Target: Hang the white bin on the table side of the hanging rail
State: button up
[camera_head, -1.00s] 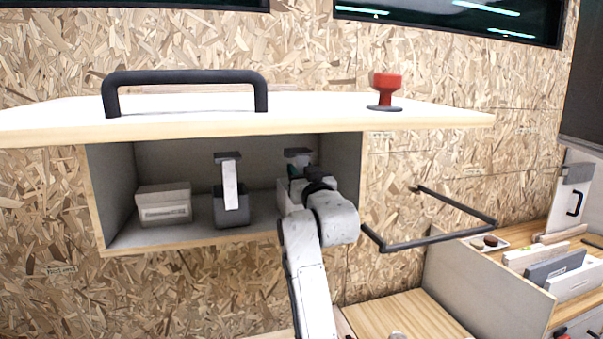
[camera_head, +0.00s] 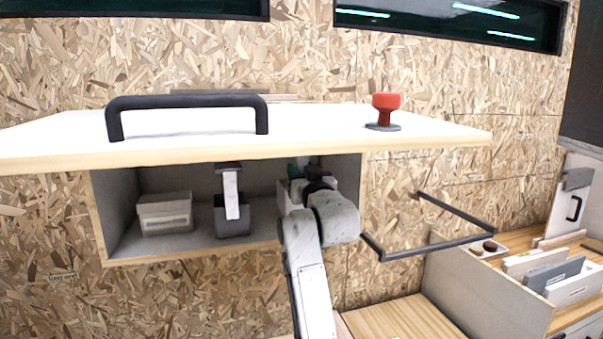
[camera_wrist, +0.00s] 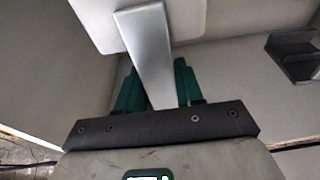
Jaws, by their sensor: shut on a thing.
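The white bin (camera_head: 283,190) is at the right end of the open cabinet, mostly hidden behind my arm. In the wrist view its pale body (camera_wrist: 90,15) and flat handle (camera_wrist: 150,55) show. My gripper (camera_wrist: 155,85) is shut on that handle, with a green finger on each side. In the head view my gripper (camera_head: 297,168) is inside the cabinet, and its fingers are largely hidden. The black hanging rail (camera_head: 430,246) juts from the wall right of the cabinet, above the table, with nothing on it. I cannot tell whether the bin touches the cabinet floor.
A grey bin (camera_head: 232,222) with a tall handle and a lidded box (camera_head: 165,214) stand left in the cabinet. The cabinet's lid (camera_head: 320,148) overhangs above. A wooden table (camera_head: 400,318) and a divider (camera_head: 480,290) lie below the rail. The air around the rail is clear.

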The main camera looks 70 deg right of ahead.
jog(key=r+p+v, duration=0.2)
jog(key=r+v, duration=0.1)
jog(key=v, duration=1.2)
jog(key=shift+s+a, duration=0.4)
jog(key=shift+a, duration=0.1)
jog(key=shift+f, duration=0.1)
dwell(0.5)
